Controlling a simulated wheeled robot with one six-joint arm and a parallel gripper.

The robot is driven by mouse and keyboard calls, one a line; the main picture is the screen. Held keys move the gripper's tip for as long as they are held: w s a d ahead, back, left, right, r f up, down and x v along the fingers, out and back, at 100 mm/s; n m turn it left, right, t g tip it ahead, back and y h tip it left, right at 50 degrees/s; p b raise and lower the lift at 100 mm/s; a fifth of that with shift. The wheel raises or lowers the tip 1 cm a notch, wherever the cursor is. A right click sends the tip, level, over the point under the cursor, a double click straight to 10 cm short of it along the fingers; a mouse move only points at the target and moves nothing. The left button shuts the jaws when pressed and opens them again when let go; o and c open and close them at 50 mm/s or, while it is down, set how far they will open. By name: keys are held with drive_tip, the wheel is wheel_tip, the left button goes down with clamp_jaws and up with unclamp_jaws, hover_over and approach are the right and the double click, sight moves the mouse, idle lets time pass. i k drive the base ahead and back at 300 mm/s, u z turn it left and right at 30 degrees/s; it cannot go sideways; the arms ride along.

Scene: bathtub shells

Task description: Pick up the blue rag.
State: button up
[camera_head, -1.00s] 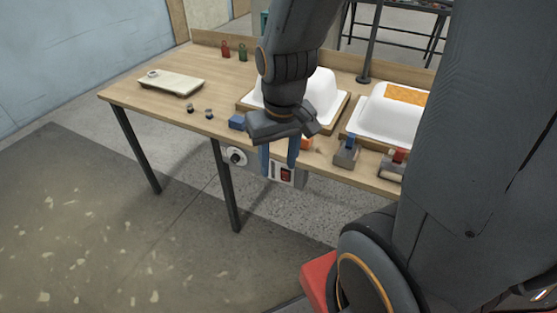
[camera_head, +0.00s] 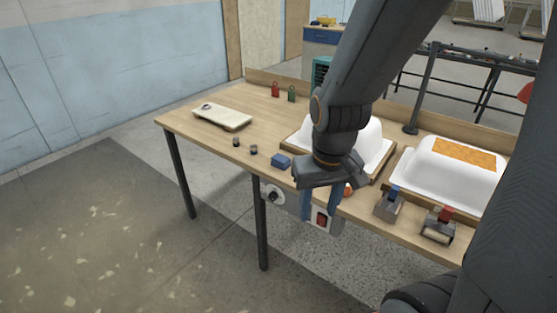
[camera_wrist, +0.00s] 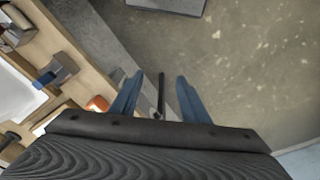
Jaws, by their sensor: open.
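The blue rag (camera_head: 281,161) looks like a small folded blue block. It lies on the front edge of the wooden table (camera_head: 205,136), left of my gripper. My gripper (camera_head: 319,213) points down with its two blue fingers apart and nothing between them. It hangs just in front of the table's front edge, to the right of the rag. In the wrist view the open fingers (camera_wrist: 158,98) show over the floor, with a table leg between them in the background. I cannot make out the rag in the wrist view.
Two white tub shells (camera_head: 452,174) stand on wooden bases behind and right of my gripper. Tools with blue (camera_head: 390,203) and red (camera_head: 440,224) parts sit along the front edge. Two small dark knobs (camera_head: 245,146), a pale board (camera_head: 222,117) and red and green locks (camera_head: 283,92) lie left and behind.

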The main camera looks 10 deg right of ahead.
sight(281, 162)
drive_tip(key=z, duration=1.65)
drive_tip(key=k, duration=0.5)
drive_tip(key=u, duration=0.4)
drive_tip(key=i, duration=0.35)
drive_tip(key=u, duration=1.6)
drive_tip(key=i, duration=0.45)
drive_tip(key=u, duration=0.4)
